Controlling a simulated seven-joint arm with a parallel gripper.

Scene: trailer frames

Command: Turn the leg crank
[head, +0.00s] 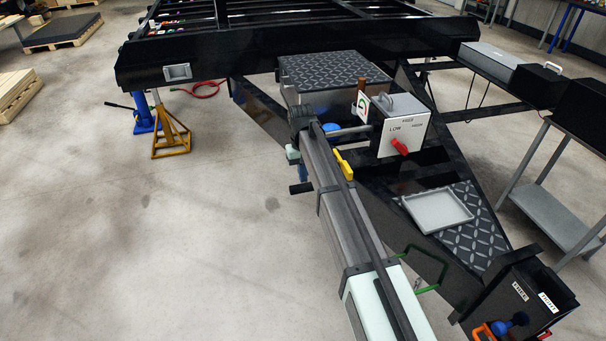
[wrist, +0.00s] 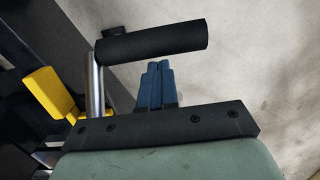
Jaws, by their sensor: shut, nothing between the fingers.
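The crank's black cylindrical handgrip (wrist: 155,40) lies across the upper middle of the wrist view. A silver rod (wrist: 95,90) stands to its left. My gripper's blue fingers (wrist: 155,70) are together, with nothing between them. Their tips appear just below the handgrip in the picture; I cannot tell whether they touch it. In the head view the black handgrip (head: 300,188) shows left of my arm, close to my gripper (head: 303,174), which is mostly hidden by the arm. A yellow piece (wrist: 52,93) is at the left of the wrist view.
A grey box (head: 400,125) with LOW and HIGH labels and a red lever (head: 400,146) stands on the black trailer frame. A grey tray (head: 437,209) lies on the tread plate. A yellow jack stand (head: 171,135) is at the left.

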